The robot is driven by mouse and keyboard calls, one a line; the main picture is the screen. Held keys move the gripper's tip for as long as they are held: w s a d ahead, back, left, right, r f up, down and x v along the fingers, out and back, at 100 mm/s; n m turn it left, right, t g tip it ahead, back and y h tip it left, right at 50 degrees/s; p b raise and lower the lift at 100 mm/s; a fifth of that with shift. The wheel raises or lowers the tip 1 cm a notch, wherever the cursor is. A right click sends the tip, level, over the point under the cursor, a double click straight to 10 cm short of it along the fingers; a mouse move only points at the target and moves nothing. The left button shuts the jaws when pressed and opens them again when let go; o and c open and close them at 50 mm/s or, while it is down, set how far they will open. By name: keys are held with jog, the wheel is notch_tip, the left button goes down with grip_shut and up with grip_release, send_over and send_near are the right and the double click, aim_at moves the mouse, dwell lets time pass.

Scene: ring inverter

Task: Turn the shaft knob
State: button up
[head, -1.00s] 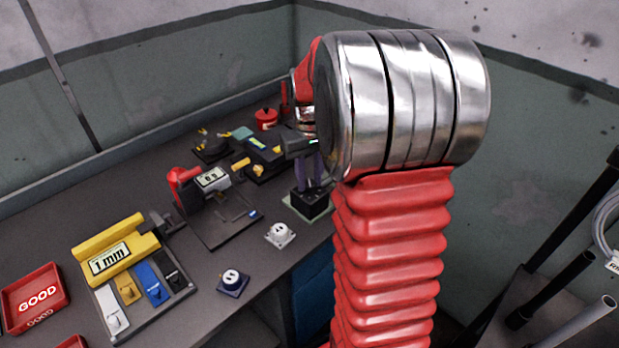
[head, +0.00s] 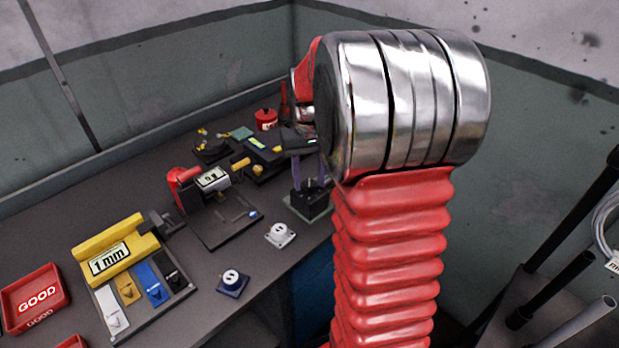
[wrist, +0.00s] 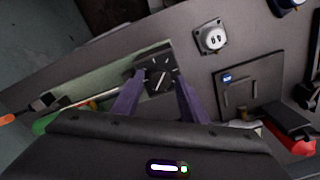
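The shaft knob is on a black block (head: 309,205) that stands on a pale green plate near the front edge of the bench. In the wrist view the block's dark dial face (wrist: 160,82) shows white marks and a slanted white pointer. My gripper (head: 310,182) is over the block, pointing down. Its two purple fingers (wrist: 159,78) are apart, one on each side of the dial. I cannot tell whether the fingertips touch the knob. My arm hides part of the area to the right of the block in the head view.
A white socket piece (head: 280,235) and a dark blue one (head: 232,283) are left of the block. A red GOOD tray (head: 36,297) is at far left.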

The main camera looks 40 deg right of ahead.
aim_at(309, 182)
jog(key=shift+o, duration=0.7)
notch_tip(309, 182, up, 14)
jog(key=shift+f, duration=0.15)
dwell(0.5)
jog(key=s+a+f+n+t, duration=0.2)
jog(key=s+a, duration=0.6)
jog(key=a, duration=0.3)
jog(key=s+a+f+n+t, duration=0.1)
jog(key=s+a+n+t, duration=0.1)
jog(key=s+a, duration=0.6)
jog(key=shift+s+a+f+t, duration=0.35)
jog(key=shift+a+t, duration=0.45)
jog(key=shift+a, duration=0.85)
